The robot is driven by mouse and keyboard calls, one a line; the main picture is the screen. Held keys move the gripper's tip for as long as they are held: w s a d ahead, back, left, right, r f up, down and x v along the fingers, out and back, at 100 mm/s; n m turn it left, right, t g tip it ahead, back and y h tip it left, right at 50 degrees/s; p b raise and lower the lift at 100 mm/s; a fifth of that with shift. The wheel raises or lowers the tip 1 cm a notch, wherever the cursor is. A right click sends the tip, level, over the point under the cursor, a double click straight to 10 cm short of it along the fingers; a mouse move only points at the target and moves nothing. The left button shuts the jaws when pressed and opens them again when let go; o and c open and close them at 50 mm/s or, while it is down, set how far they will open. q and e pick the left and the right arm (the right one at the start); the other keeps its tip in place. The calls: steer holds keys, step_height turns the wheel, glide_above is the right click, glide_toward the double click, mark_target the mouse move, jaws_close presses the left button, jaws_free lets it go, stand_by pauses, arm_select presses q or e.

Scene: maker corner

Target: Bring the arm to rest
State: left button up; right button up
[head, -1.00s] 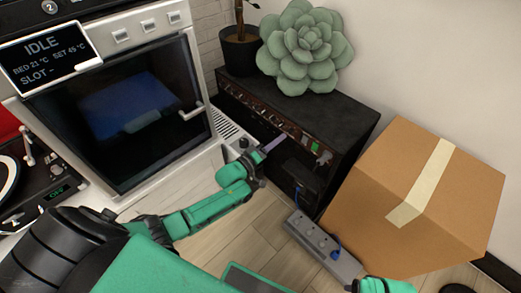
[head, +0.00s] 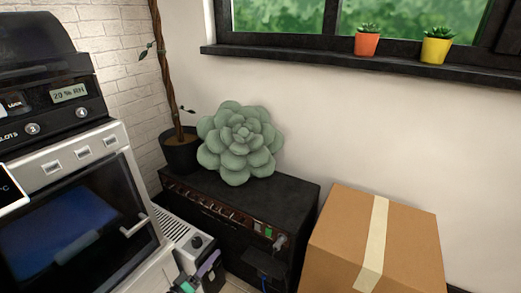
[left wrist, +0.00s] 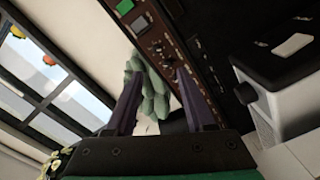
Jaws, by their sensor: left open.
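My left gripper (head: 207,268) shows at the bottom of the head view, in front of the black amplifier (head: 262,200) and beside the white unit with a dark knob. Only its end and a bit of green arm show there. In the left wrist view its two dark fingers (left wrist: 160,104) stand apart with nothing between them. Beyond them are the amplifier's knob panel (left wrist: 160,45) and the green succulent cushion (left wrist: 150,85). My right gripper is not in view.
A cardboard box (head: 335,245) stands right of the amplifier. A white-fronted machine with a dark door (head: 75,215) stands at left. A potted plant (head: 180,155) and the succulent cushion (head: 238,145) sit on the amplifier. The windowsill (head: 300,58) holds two small pots.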

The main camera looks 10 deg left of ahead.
arm_select(q)
steer(key=s+f+m+g+y, duration=0.25)
steer(key=s+f+g, duration=0.2)
steer(key=f, duration=0.35)
steer(key=s+f+m+g+y, duration=0.25)
steer(key=s+f+g, duration=0.2)
steer(key=f, duration=0.35)
steer(key=s+f+m+g+y, duration=0.1)
steer(key=s+f+m+g, duration=0.15)
steer(key=s, duration=0.55)
steer(key=s+f+m+g, duration=0.2)
steer(key=s+f+g, duration=0.15)
steer(key=s, duration=0.35)
steer(key=s+a+r+p, duration=0.4)
steer(key=s+r+p, duration=0.6)
steer(key=p, duration=1.2)
steer(key=s, duration=0.3)
steer(key=shift+s+g+y, duration=0.2)
steer(key=shift+g+y, duration=0.1)
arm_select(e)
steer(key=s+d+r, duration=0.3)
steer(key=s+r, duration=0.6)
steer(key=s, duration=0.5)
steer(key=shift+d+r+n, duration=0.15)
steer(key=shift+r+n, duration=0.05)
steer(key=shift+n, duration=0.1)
arm_select(q)
steer(key=shift+a+r+m, duration=0.1)
steer(key=shift+r+m, duration=0.05)
steer(key=shift+m, duration=0.1)
